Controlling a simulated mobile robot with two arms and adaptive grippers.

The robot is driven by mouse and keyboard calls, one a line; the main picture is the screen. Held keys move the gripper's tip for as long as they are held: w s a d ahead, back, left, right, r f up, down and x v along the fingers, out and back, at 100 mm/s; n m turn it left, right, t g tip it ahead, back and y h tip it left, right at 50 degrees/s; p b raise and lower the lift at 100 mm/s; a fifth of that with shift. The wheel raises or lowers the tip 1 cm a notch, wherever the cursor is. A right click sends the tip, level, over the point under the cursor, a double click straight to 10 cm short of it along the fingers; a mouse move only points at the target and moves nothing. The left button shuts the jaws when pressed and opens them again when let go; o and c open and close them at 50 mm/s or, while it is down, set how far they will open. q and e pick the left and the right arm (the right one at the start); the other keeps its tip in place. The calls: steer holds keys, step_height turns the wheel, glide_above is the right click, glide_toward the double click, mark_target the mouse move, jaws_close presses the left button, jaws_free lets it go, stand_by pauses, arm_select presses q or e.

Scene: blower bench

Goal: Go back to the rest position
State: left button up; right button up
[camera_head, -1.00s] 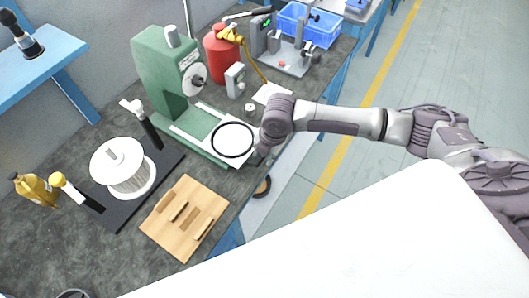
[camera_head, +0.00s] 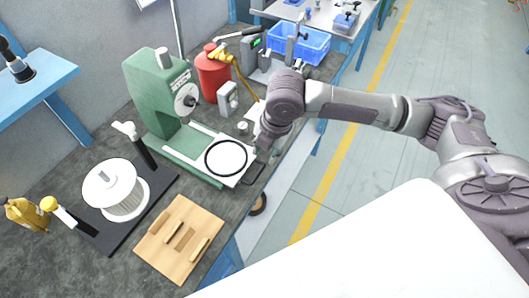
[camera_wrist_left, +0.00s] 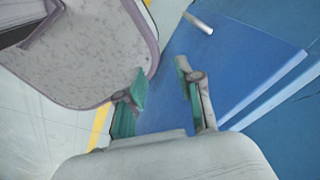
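My right gripper (camera_head: 258,163) is in the head view, below the wrist at the bench's right edge, beside the white plate with a black ring (camera_head: 226,158). It is small and partly hidden by the wrist, so I cannot tell whether its fingers are apart. My left gripper is out of the head view. In the left wrist view its two green-padded fingers (camera_wrist_left: 161,76) are apart with nothing between them. A blue panel with a light handle (camera_wrist_left: 198,23) lies beyond them.
The bench (camera_head: 60,262) carries a green press (camera_head: 157,95), a white spool (camera_head: 113,190), a wooden board (camera_head: 180,240), a red canister (camera_head: 212,75) and a blue bin (camera_head: 312,45). Open floor (camera_head: 420,70) with a yellow line lies to the right.

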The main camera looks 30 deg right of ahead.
stand_by(0.3)
steer(key=s+a+f+m+t+y, duration=0.2)
steer(key=s+a+f+m+y, duration=0.15)
steer(key=s+a+m, duration=0.55)
steer(key=s+d+f+m+h, duration=0.5)
steer(key=s+d+m, duration=0.45)
steer(key=m, duration=0.45)
step_height(320, 180, down, 25)
steer(key=g, duration=0.2)
steer(key=s+d+f, duration=0.3)
steer(key=s+f, duration=1.4)
steer(key=shift+s+f+n+g+b, duration=0.25)
steer(key=shift+f+n+g+b, duration=0.05)
steer(key=shift+f+g+b, duration=0.15)
